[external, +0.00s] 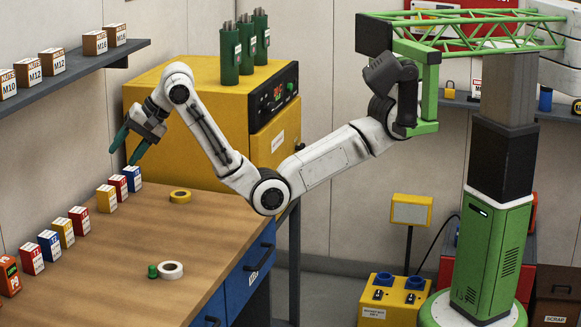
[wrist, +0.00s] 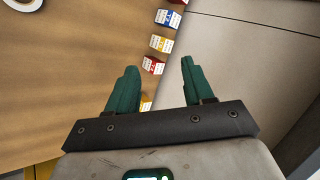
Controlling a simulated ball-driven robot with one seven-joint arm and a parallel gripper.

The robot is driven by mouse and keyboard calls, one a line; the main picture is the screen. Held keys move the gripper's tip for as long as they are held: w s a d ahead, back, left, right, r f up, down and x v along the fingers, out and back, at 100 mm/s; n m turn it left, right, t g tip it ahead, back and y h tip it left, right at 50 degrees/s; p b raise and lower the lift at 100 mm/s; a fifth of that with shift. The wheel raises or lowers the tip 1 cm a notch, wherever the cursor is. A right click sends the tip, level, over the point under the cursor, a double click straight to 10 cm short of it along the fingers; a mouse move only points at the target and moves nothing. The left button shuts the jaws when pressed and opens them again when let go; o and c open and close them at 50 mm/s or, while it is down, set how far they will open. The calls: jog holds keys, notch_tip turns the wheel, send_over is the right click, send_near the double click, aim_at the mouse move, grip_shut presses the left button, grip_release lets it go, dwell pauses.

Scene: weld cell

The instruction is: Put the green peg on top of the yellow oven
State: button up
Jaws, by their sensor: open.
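The small green peg (external: 152,271) stands on the wooden workbench (external: 190,235), just left of a white tape roll (external: 170,270). The yellow oven (external: 170,99) stands behind the bench, with several tall green canisters (external: 230,55) on the right part of its top. The front left of its top is bare. My gripper (external: 126,152) is open and empty, above the far left of the bench, well away from the peg. Its green fingers also show apart in the wrist view (wrist: 159,66). The peg is not seen in the wrist view.
Small red, blue and yellow boxes (external: 78,221) line the bench's left edge, close below my gripper. A yellow tape roll (external: 180,196) lies near the oven. A wall shelf (external: 75,72) with small cartons juts out at upper left. The bench's middle is clear.

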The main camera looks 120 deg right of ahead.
jog(key=a+f+n+y, duration=0.1)
jog(key=a+f+n, duration=0.35)
jog(key=n, duration=0.55)
jog(key=n+g+y, duration=0.2)
jog(key=n+g, duration=0.1)
jog(key=n, duration=0.7)
send_near(152, 271)
jog(key=shift+w+f, duration=0.1)
jog(key=shift+f, duration=0.9)
jog(key=shift+d+x, duration=0.2)
jog(key=shift+x, duration=1.4)
jog(key=shift+d+x, duration=0.2)
jog(key=shift+x, duration=1.35)
jog(key=shift+w, duration=0.15)
jog(key=shift+c, duration=0.3)
grip_shut()
